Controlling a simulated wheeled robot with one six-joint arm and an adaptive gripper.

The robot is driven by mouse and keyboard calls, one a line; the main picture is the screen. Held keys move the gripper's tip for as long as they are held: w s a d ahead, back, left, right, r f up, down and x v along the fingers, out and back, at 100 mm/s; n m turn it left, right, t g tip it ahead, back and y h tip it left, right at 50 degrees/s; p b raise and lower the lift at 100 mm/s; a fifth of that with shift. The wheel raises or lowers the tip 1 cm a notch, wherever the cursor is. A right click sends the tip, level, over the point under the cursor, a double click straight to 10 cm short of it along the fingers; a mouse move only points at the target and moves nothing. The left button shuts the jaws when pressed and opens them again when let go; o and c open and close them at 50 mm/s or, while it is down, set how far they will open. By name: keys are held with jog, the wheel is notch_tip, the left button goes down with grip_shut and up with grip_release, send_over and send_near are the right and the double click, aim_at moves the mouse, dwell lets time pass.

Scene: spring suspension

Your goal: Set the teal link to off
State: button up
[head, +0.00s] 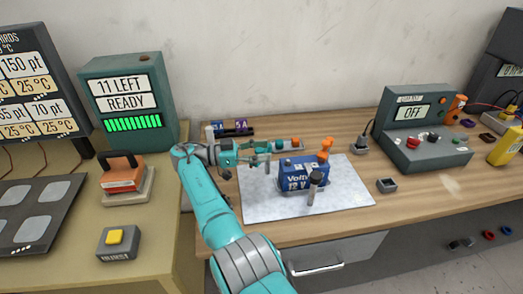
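My gripper (263,153) reaches right from the end of my teal arm, over the back left part of the white mat. Its fingers look apart, and I see nothing held between them. A small grey strip with an orange button (296,140) lies just right of and behind the fingers. I cannot make out a part that is clearly the teal link. A grey-teal console (424,150) on the right of the bench has a screen (410,112) reading OFF, with red, black and green controls below it.
A blue "Volt 12 V" battery (298,176) with an orange clamp (325,148) stands on the white mat (250,205), beside a dark upright cylinder (314,188). A teal box (125,100) reading "11 LEFT READY" stands at left. Bare wood (425,195) shows right of the mat.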

aim_at(261, 150)
jog(key=shift+r, duration=0.1)
notch_tip(261, 150, up, 10)
jog(key=shift+f, duration=0.1)
dwell(0.5)
